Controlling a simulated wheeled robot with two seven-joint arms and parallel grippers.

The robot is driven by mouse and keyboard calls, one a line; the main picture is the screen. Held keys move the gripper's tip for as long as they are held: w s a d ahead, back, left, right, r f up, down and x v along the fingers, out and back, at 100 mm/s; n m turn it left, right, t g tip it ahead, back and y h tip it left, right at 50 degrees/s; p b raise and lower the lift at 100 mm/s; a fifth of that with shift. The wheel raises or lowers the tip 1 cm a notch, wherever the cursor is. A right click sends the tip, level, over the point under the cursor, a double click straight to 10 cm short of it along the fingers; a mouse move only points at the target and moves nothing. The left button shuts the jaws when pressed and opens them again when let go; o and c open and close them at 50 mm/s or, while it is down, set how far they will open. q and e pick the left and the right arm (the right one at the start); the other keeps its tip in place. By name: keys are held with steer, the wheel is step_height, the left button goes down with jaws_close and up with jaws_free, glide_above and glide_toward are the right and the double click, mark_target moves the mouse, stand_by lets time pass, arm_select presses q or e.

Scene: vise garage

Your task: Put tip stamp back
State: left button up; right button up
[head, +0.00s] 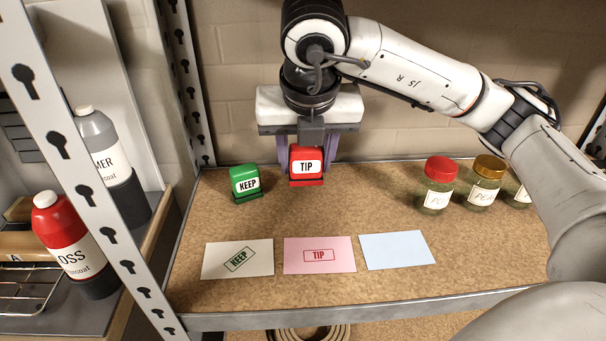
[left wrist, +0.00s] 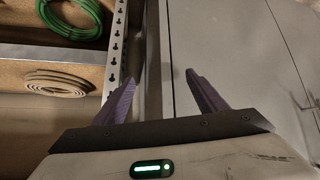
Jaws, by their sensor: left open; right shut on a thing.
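The red TIP stamp (head: 306,167) is between the fingers of my right gripper (head: 314,150), which is shut on it near the back of the shelf. Whether its base touches the shelf I cannot tell. The green KEEP stamp (head: 245,182) stands to its left, apart from it. In front lie a white card (head: 215,262) with a green KEEP mark, a pink card (head: 340,262) with a red TIP mark, and a blank light blue card (head: 397,249). My left gripper (left wrist: 163,98) shows only in the left wrist view, open and empty.
Jars with a red lid (head: 437,186) and a gold lid (head: 483,183) stand at the right, with another partly hidden by my right arm. A perforated metal post (head: 85,170) borders the left. Bottles (head: 70,245) stand beyond it.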

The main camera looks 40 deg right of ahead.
steer(key=x, duration=0.2)
steer(key=p+x, duration=0.1)
steer(key=x, duration=0.1)
steer(key=w+x, duration=0.1)
steer(key=x, duration=0.2)
steer(key=shift+d+r, duration=0.3)
steer(key=shift+d, duration=0.1)
steer(key=shift+w+f+p, duration=0.1)
steer(key=shift+f+p, duration=0.2)
steer(key=shift+p, duration=0.15)
steer(key=shift+w+f, duration=0.1)
steer(key=shift+f, duration=0.05)
steer(key=shift+f, duration=0.15)
